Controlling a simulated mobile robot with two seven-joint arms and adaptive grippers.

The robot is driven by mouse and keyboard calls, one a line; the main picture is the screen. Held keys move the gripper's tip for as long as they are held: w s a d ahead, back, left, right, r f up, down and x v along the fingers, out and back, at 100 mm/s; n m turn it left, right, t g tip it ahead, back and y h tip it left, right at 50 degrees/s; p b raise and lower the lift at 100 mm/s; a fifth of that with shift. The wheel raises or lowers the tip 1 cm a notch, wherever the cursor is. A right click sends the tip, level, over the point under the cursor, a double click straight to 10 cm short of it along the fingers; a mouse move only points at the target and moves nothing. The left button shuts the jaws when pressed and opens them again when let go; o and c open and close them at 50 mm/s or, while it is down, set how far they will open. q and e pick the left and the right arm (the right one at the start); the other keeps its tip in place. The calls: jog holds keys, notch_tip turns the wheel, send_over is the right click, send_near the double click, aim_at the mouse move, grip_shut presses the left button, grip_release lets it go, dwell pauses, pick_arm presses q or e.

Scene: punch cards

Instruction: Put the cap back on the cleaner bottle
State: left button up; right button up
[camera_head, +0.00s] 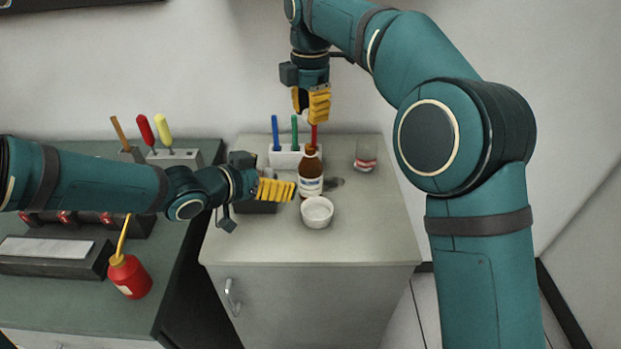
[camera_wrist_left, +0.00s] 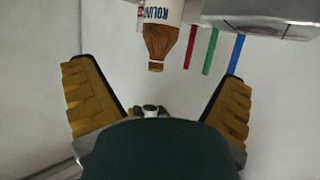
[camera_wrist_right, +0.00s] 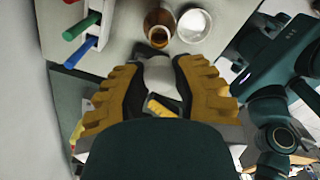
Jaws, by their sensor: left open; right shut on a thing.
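The brown cleaner bottle (camera_head: 311,186) with a white label stands upright on the light cabinet top. Its open neck (camera_wrist_left: 155,60) shows without a cap in the left wrist view, where the picture is upside down. My left gripper (camera_head: 277,190) is open, just left of the bottle in the head view, pointing toward it. My right gripper (camera_head: 312,104) is above the bottle, pointing down, shut on a white piece that looks like the cap (camera_wrist_right: 161,74). The fingers hide part of it. It is apart from the bottle, which also shows in the right wrist view (camera_wrist_right: 159,22).
A white bowl (camera_head: 317,212) stands close in front of the bottle. A white holder (camera_head: 284,159) with red, green and blue pens stands behind it. A glass (camera_head: 366,156) is at the back right. A red oil can (camera_head: 130,277) is on the left bench. The cabinet's front right is clear.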

aim_at(302, 169)
pick_arm(q)
jog(key=x, duration=1.2)
jog(key=shift+a, duration=0.1)
jog(key=c, duration=1.4)
pick_arm(e)
jog(key=shift+f, duration=2.55)
